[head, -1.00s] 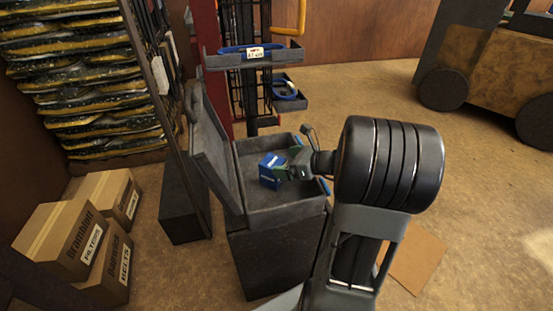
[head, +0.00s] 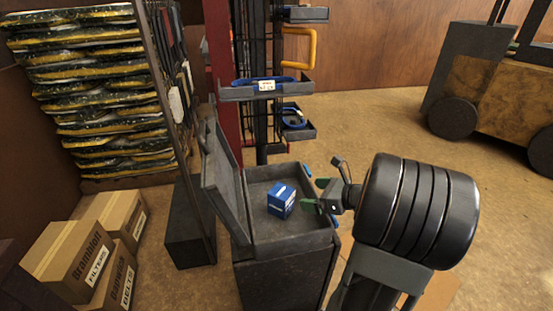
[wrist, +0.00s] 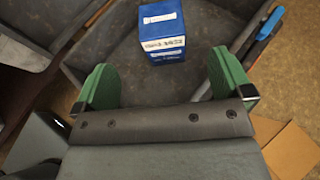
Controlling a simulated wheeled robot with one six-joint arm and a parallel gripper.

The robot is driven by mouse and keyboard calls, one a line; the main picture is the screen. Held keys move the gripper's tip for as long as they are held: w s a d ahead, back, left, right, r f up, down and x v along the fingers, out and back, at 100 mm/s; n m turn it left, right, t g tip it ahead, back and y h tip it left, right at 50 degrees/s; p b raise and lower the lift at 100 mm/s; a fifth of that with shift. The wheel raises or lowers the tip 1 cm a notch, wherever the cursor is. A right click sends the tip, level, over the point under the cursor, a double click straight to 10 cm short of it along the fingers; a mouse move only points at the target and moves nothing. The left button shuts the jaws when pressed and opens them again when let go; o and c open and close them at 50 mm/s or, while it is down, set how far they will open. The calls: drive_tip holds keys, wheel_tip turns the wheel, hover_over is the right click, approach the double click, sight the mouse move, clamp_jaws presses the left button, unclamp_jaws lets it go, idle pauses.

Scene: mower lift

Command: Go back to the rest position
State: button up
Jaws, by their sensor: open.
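My gripper (head: 317,194) is open and empty at the right rim of the open grey toolbox (head: 262,241). Its green fingers also show wide apart in the wrist view (wrist: 165,84). A small blue box (head: 281,199) with a white label stands in the toolbox, to the left of my fingertips. In the wrist view the blue box (wrist: 162,28) lies beyond the fingertips, and nothing is between the fingers.
The toolbox lid (head: 219,183) stands open on the left. A rack with a grey tray (head: 266,90) rises behind. Cardboard boxes (head: 75,255) are at lower left. A forklift-like vehicle (head: 490,85) stands at far right. The floor between is mostly clear.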

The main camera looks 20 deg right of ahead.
drive_tip(key=s+a+r+n+g+h+p, duration=0.1)
drive_tip(key=s+a+r+n+g+p, duration=0.25)
drive_tip(key=a+r+n+p, duration=0.4)
drive_tip(key=s+a+r+n+g+p, duration=0.2)
drive_tip(key=a+r+n+g+p, duration=0.35)
drive_tip(key=a+n+p, duration=0.2)
drive_tip(key=s+r+n+h+p, duration=0.2)
drive_tip(key=r+n+h+p, duration=0.1)
drive_tip(key=r+n, duration=0.3)
drive_tip(key=s+a+r+n+t+h+p, duration=0.1)
drive_tip(key=s+r+n+h+p, duration=0.1)
drive_tip(key=r+n+p, duration=0.4)
drive_tip(key=shift+a+r+n+h, duration=0.25)
drive_tip(key=shift+n+h, duration=0.45)
drive_tip(key=shift+n, duration=0.5)
